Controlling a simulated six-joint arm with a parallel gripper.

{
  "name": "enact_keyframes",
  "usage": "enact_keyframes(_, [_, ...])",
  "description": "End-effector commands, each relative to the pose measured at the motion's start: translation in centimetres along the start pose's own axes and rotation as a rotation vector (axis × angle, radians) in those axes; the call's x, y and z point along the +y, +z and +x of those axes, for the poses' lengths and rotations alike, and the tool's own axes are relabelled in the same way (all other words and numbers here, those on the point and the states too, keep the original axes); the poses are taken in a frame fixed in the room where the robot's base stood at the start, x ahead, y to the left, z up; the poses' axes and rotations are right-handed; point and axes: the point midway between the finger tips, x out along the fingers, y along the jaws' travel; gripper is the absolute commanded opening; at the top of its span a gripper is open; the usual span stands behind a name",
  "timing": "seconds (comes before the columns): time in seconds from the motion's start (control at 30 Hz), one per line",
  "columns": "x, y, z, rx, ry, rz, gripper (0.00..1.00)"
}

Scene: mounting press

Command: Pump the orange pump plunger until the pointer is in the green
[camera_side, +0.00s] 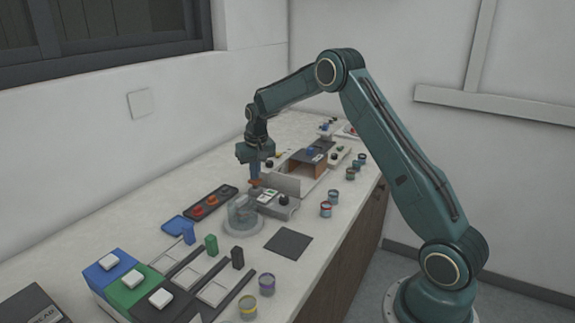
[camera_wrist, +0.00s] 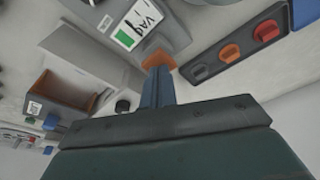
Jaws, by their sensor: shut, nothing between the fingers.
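The orange pump plunger (camera_wrist: 158,59) shows in the wrist view just beyond my fingertips, and its orange top shows small in the side view (camera_side: 255,184). My gripper (camera_wrist: 158,74) is shut and empty, pointing down at the plunger. Its tips overlap the orange top in the picture; I cannot tell if they touch it. In the side view my gripper (camera_side: 255,179) is right above the plunger.
A dark tray with orange and red knobs (camera_side: 211,200) lies left of the pump. A clear round vessel (camera_side: 243,214) stands in front of it. A brown open box (camera_side: 305,163) is behind.

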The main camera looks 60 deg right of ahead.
Motion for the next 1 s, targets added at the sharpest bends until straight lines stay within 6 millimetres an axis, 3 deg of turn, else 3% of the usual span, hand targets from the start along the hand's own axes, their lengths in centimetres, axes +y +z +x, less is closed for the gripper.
enact_keyframes(0.7, [0.0,0.4,2.0,0.000,0.000,0.000,0.00])
enact_keyframes(1.0, [0.0,0.3,1.5,0.000,0.000,0.000,0.00])
